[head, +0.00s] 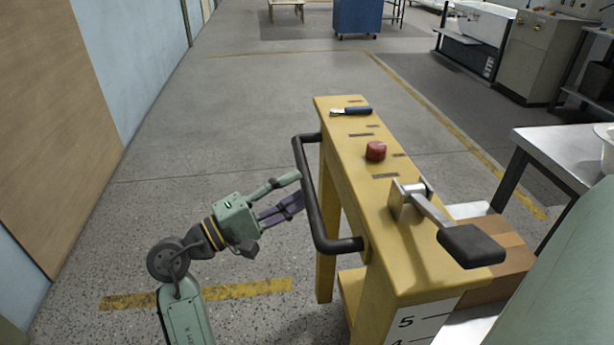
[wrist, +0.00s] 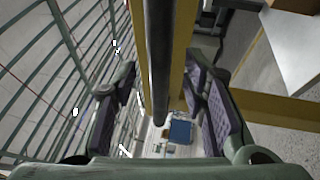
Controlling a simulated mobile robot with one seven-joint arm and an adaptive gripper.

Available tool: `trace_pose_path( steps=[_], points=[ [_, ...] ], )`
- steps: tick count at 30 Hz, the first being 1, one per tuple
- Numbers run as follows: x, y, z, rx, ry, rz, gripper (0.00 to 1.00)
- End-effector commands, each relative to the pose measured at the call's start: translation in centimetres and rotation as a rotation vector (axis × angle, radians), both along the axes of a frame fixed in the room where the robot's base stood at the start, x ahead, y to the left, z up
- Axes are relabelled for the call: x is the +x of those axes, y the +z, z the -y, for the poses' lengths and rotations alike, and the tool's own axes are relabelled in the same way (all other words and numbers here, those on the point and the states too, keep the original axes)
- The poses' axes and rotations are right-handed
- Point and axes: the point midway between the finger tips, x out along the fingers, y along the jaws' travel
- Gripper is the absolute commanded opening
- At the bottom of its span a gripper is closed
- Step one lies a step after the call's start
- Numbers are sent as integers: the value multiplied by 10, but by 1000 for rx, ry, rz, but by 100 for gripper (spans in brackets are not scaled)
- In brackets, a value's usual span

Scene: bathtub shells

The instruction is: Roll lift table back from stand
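The lift table (head: 352,140) has a yellow upright frame with a black loop handle (head: 309,190) on its left side. A grey lever with a black pedal-like grip (head: 470,245) and a red button (head: 376,151) sit on its top. My gripper (head: 296,191) is open and empty, with its fingertips just left of the handle's long bar. In the wrist view the black handle bar (wrist: 159,60) runs ahead between the two spread purple-padded fingers (wrist: 165,105), with gaps on both sides. I cannot tell which thing is the stand.
A blue-handled tool (head: 357,111) lies on the frame top. Brown blocks (head: 505,262) sit right of the frame. A metal-topped table (head: 570,150) stands at right. A blue cabinet (head: 358,17) is far back. Floor left and behind is clear, with a wall (head: 60,120) at far left.

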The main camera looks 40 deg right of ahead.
Motion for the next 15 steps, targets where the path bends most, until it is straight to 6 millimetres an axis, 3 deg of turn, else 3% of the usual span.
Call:
trace_pose_path(
  steps=[6, 15],
  points=[
    [-4, 7, 29, 0, 0, 0, 40],
    [-5, 7, 38, 0, 3, 1, 40]
  ],
)
